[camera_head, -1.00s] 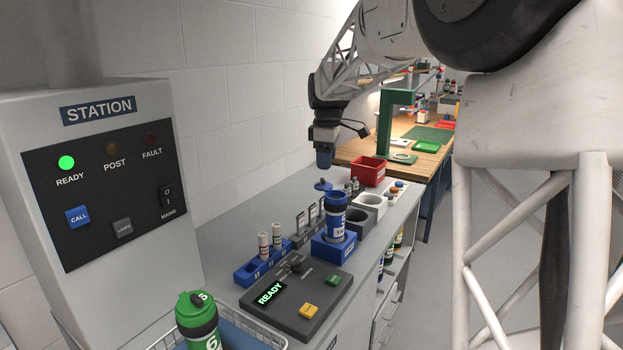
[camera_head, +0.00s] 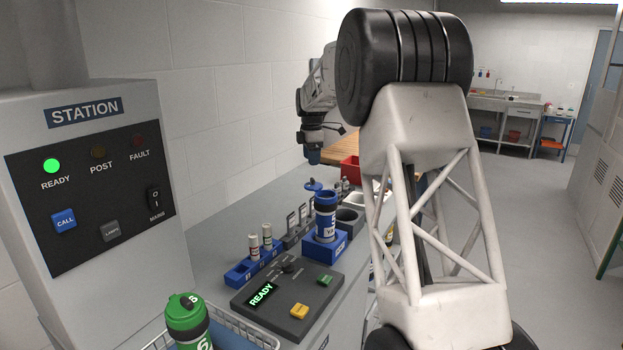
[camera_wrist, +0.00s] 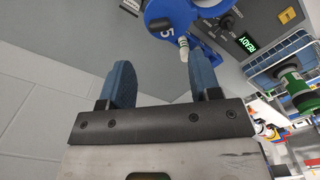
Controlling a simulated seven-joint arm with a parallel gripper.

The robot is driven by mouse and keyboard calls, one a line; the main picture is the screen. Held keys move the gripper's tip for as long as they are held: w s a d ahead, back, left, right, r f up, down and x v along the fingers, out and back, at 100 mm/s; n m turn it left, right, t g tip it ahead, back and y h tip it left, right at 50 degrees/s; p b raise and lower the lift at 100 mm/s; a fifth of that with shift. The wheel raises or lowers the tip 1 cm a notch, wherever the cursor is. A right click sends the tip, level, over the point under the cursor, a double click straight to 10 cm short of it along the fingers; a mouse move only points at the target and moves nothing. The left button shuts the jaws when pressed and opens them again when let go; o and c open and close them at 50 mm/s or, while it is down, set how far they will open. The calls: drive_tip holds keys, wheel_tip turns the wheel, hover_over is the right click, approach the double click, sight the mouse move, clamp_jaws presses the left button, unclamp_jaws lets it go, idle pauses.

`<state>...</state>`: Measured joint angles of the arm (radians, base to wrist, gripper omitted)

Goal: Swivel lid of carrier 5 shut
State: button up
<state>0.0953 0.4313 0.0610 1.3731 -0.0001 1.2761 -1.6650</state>
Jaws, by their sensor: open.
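Carrier 5 (camera_head: 325,222) is a blue canister with a white label, upright in a blue square holder (camera_head: 325,247) on the grey bench. Its blue lid (camera_head: 313,186) is swung out to the left of the mouth, standing open. In the wrist view the lid (camera_wrist: 170,18), marked 5, lies at the top, beyond my fingertips. My gripper (camera_head: 314,157) hangs above and behind the carrier in the head view. In the wrist view its two blue fingers (camera_wrist: 165,80) are apart with nothing between them.
A control panel reading READY (camera_head: 287,300) and a blue rack with vials (camera_head: 256,262) stand in front of the carrier. A green canister marked 6 (camera_head: 188,322) sits in a wire basket. The wall is close left.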

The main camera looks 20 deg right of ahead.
sight(312, 179)
drive_tip(key=shift+f, duration=0.1)
idle(0.3)
drive_tip(key=shift+f, duration=3.8)
drive_tip(key=c, duration=0.9)
